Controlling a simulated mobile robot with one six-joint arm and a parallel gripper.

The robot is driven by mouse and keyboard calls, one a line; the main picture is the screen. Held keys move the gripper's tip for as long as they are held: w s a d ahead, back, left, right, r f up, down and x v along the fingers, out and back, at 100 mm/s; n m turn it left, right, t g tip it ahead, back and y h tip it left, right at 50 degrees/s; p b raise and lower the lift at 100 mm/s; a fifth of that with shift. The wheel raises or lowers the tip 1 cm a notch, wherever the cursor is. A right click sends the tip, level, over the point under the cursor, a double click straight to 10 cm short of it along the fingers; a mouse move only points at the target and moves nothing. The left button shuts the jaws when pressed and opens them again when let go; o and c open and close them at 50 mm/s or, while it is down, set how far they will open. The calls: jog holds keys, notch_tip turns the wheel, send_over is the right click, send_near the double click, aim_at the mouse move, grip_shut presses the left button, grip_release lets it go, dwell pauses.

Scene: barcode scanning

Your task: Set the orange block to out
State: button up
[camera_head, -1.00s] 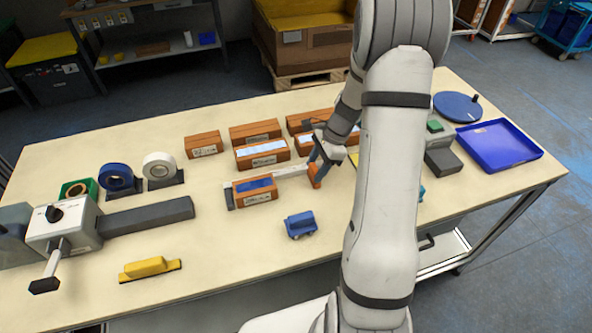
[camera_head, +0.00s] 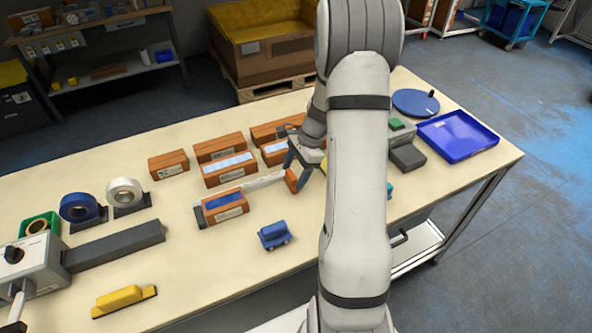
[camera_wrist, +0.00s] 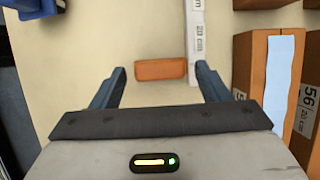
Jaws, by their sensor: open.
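The orange block (camera_head: 291,181) is a small upright piece at the right end of a white measuring rail (camera_head: 262,182) on the table. In the wrist view the orange block (camera_wrist: 161,69) lies crosswise against the left side of the rail (camera_wrist: 194,35), which has printed markings. My gripper (camera_head: 298,170) is low over the table at the block. In the wrist view its two open fingers (camera_wrist: 160,80) stand on either side of the block, with gaps left and right. The right finger is close to the rail's end. I cannot tell exact finger height.
Several brown boxes (camera_head: 228,168) stand behind. A blue object (camera_head: 273,235) lies in front. A blue tray (camera_head: 458,136) and grey scanner-like device (camera_head: 407,157) are to the right.

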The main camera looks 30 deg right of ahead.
jog(key=v, duration=0.7)
jog(key=shift+d+r+b, duration=0.2)
jog(key=shift+r+b, duration=0.15)
jog(key=shift+b, duration=0.1)
